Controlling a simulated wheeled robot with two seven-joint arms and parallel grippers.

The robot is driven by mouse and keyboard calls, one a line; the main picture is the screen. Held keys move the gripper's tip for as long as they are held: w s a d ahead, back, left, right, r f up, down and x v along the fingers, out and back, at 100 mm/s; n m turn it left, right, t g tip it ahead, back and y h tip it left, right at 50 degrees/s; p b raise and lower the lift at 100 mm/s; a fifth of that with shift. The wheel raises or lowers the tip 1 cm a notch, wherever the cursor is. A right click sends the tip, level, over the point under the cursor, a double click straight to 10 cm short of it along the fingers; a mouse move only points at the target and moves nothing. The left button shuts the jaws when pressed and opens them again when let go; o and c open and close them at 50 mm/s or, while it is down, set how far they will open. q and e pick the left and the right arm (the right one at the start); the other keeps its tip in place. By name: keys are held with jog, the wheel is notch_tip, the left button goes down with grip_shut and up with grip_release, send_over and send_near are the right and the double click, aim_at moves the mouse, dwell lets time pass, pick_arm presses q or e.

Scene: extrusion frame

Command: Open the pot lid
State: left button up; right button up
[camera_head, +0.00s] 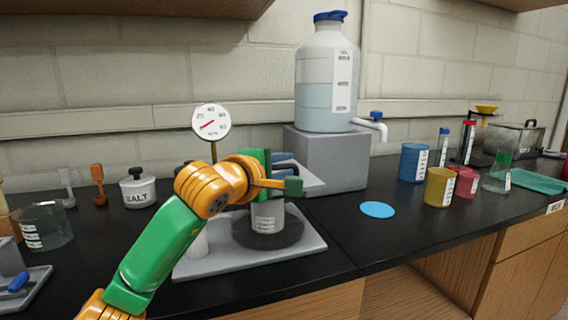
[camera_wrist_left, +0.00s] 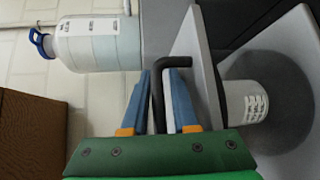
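A white labelled pot (camera_head: 268,218) stands on a dark round disc on a grey base. It also shows in the left wrist view (camera_wrist_left: 245,101). A pale grey flat plate, which looks like the lid (camera_head: 307,180), sits at the level of the pot's top; my gripper hides where they meet. In the left wrist view the lid (camera_wrist_left: 205,75) has a bent black handle (camera_wrist_left: 172,62). My left gripper (camera_head: 292,174) is at the handle. Its blue fingers (camera_wrist_left: 160,78) are apart on either side of the handle, with a pale gap beside it. My right gripper is out of view.
A gauge (camera_head: 211,121) stands behind the pot. A large water jug (camera_head: 328,85) with a tap is on a grey block (camera_head: 335,160) behind right. A salt jar (camera_head: 138,188) is to the left. Coloured containers stand at right; a blue disc (camera_head: 377,209) lies on the black counter.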

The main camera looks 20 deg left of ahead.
pick_arm(q)
grip_shut()
dwell(1.4)
